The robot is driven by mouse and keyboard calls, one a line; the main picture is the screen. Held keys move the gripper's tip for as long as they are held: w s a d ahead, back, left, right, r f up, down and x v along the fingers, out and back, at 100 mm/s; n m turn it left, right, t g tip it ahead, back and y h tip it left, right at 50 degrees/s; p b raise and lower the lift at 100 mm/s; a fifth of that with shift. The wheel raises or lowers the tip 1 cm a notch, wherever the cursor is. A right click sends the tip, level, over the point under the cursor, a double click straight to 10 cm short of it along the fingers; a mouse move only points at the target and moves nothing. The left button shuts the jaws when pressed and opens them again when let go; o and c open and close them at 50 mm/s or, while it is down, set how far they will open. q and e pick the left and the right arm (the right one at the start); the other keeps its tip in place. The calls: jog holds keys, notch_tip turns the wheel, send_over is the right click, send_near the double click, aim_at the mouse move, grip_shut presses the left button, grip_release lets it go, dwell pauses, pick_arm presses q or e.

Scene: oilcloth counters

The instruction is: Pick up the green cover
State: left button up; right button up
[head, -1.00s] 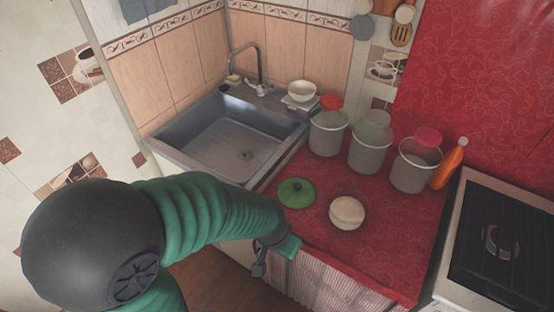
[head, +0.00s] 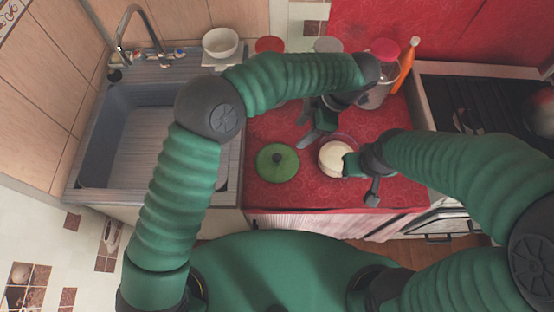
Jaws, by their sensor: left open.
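The green cover (head: 277,164) is a round lid with a dark knob, lying flat on the red counter, knob up. My left arm arches over the counter from the left. Its gripper (head: 314,130) is open and empty, pointing down to the right of and behind the cover, apart from it in the picture. My right gripper (head: 360,180) is at the counter's front, right of the cover. Its fingers look spread, and one overlaps the edge of a round pale container (head: 333,153); I cannot tell if they touch.
The sink (head: 135,140) is to the left, with a white bowl (head: 220,43) behind it. The stove (head: 470,95) is at the right.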

aim_at(278, 156)
pick_arm(q)
jog(key=x, duration=1.6)
jog(key=shift+a+f, duration=0.1)
jog(key=shift+f, duration=0.3)
grip_shut()
